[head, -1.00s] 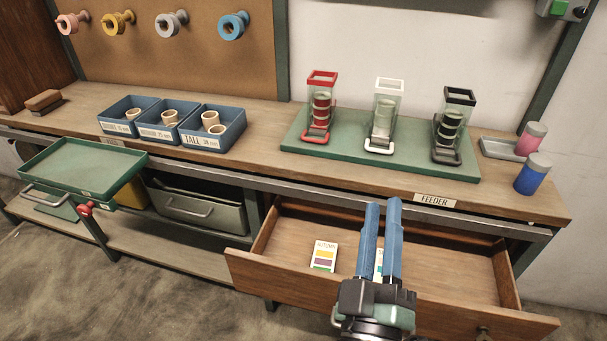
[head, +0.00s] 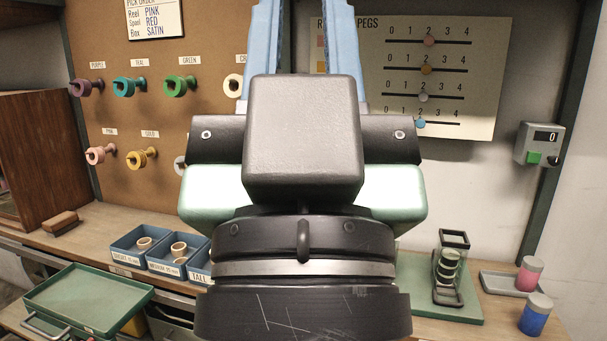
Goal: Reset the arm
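My gripper (head: 305,50) is raised close to the head camera and fills the middle of the view. Its two blue fingers point up and stand apart with a gap between them; the black housing covers part of the gap. I see nothing held between the fingers, though their tips run past the top edge. My wrist and the gripper body hide the middle of the workbench, the feeder drawer and most of the green feeder mat (head: 465,312).
Reels hang on the pegboard (head: 140,103) at the left. Blue bins (head: 128,255), a green tray (head: 85,300) and a brown block (head: 60,223) are at the left. A peg chart (head: 480,70) hangs behind.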

